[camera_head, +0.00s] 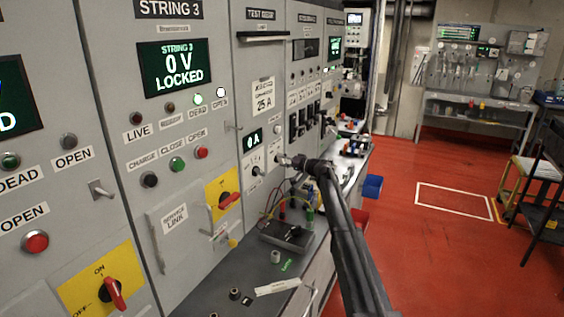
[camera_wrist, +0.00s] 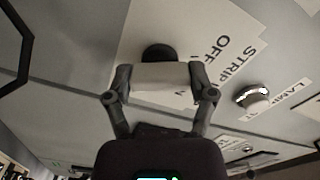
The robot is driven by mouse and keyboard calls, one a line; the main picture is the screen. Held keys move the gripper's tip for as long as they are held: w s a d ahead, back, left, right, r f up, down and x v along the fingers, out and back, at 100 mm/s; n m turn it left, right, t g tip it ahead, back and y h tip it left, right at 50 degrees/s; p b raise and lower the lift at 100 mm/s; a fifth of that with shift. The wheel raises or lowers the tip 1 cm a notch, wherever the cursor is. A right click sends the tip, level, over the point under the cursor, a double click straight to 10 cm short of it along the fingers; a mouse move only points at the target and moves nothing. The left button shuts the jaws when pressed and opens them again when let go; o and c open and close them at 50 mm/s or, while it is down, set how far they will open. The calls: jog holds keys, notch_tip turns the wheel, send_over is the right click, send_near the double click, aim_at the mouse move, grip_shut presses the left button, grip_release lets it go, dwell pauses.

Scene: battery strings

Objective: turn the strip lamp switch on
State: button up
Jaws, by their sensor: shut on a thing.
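In the wrist view, the strip lamp switch sits on a white plate lettered OFF and STRIP (camera_wrist: 222,58). Its round dark base (camera_wrist: 158,52) shows behind a pale grey handle (camera_wrist: 160,77). My gripper (camera_wrist: 163,82) has a finger on each side of this handle and is shut on it. The rest of the lettering is cut off or covered, so I cannot tell the switch's setting. In the head view, my gripper (camera_head: 287,160) reaches the panel beside the white switch plate (camera_head: 274,151); the switch itself is mostly hidden there.
A round pale lamp test button (camera_wrist: 254,99) is close to the right finger. Another knob plate (camera_head: 255,166) is left of my gripper. Below, a grey bench (camera_head: 225,275) carries a dark box with leads (camera_head: 287,236). The red floor at right has free room.

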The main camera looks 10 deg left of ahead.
jog(key=m, duration=0.5)
jog(key=shift+m, duration=0.4)
jog(key=m, duration=0.5)
jog(key=shift+a+m, duration=0.1)
jog(key=shift+m, duration=0.3)
jog(key=o, duration=1.1)
jog(key=shift+c, duration=0.2)
jog(key=v, duration=1.2)
